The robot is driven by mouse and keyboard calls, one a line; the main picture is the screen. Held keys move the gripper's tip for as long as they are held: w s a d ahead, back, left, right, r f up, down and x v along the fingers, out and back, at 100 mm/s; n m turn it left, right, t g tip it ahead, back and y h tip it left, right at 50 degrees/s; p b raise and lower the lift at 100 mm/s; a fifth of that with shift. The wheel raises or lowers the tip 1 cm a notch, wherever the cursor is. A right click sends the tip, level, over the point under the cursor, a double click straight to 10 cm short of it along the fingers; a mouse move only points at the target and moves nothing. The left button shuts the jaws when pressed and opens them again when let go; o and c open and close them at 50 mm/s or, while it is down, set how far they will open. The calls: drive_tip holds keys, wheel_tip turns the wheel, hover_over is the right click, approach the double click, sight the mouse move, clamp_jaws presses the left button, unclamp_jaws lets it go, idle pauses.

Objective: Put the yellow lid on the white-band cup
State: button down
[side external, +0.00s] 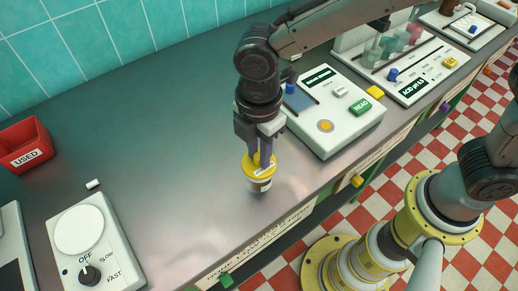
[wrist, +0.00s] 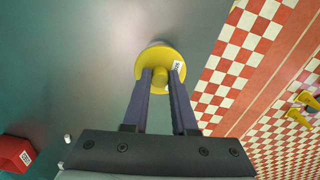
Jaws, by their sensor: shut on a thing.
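The yellow lid (side external: 247,167) is a round disc with a raised knob and a small white label. My gripper (side external: 262,160) points down with its fingers shut on the lid's knob. The white-band cup (side external: 260,185) is directly under the lid, upright on the counter near its front edge. Only its pale band and dark lower side show below the lid. The wrist view shows the lid (wrist: 171,48) between my fingertips (wrist: 160,76), hiding nearly all of the cup. I cannot tell whether the lid rests fully on the rim.
A white instrument with a green READ button (side external: 335,112) stands close on the right. A dial device (side external: 95,245) and a red USED bin (side external: 24,143) are at the left. The grey counter (side external: 150,130) between is mostly clear. The front edge is close to the cup.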

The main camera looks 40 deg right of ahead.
drive_tip(key=c, duration=0.6)
unclamp_jaws()
drive_tip(key=o, duration=0.5)
drive_tip(key=shift+c, duration=0.2)
drive_tip(key=shift+r, duration=0.1)
drive_tip(key=shift+r, duration=3.45)
